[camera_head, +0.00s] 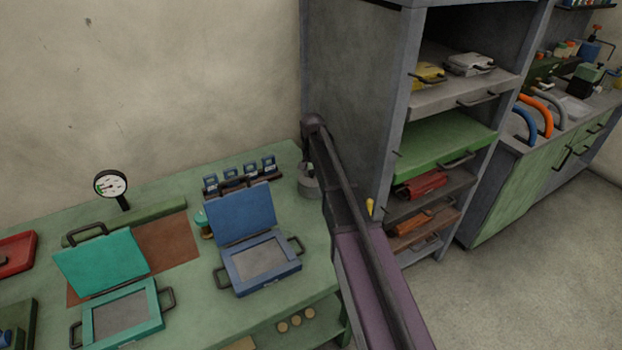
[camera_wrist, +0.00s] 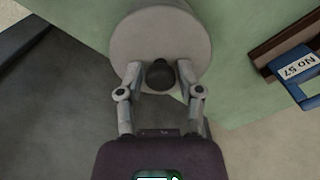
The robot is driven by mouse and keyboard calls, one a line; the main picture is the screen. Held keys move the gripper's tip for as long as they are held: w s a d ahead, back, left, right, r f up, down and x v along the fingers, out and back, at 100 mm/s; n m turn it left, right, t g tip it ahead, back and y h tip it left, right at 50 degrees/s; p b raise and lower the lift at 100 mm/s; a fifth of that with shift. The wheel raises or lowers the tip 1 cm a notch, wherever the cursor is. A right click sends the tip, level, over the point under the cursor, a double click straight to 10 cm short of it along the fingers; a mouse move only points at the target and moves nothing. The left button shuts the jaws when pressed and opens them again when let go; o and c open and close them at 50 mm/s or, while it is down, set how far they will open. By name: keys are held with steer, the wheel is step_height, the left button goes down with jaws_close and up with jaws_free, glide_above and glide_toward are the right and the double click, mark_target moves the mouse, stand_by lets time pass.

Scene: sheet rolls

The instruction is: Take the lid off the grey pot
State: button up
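The grey pot (camera_head: 307,188) stands at the right end of the green bench in the head view, partly hidden behind my arm. In the wrist view its round grey lid (camera_wrist: 160,35) is seen from above, with a dark knob (camera_wrist: 160,74) near its lower edge. My gripper (camera_wrist: 160,68) is open, with one finger on each side of the knob. A small gap shows between each finger and the knob. The lid hides the pot's body in the wrist view.
A blue hinged frame (camera_head: 262,265) and a teal one (camera_head: 115,318) lie open on the bench (camera_head: 200,300). Small numbered blue padlocks (camera_head: 240,170) stand in a rack left of the pot. A tall grey shelf unit (camera_head: 350,75) rises close on the right.

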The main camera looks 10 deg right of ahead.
mark_target(312, 171)
jaws_close()
steer(key=shift+r, duration=0.15)
step_height(312, 171, up, 3)
steer(key=p, duration=0.3)
steer(key=s+a+r+p, duration=0.1)
steer(key=s+a, duration=0.2)
steer(key=s, duration=0.4)
steer(key=s+a+p, duration=0.1)
steer(key=s+a, duration=0.3)
steer(key=s, duration=0.3)
steer(key=shift+a+r, duration=0.2)
steer(key=shift+r, duration=0.15)
steer(key=shift+s, duration=0.1)
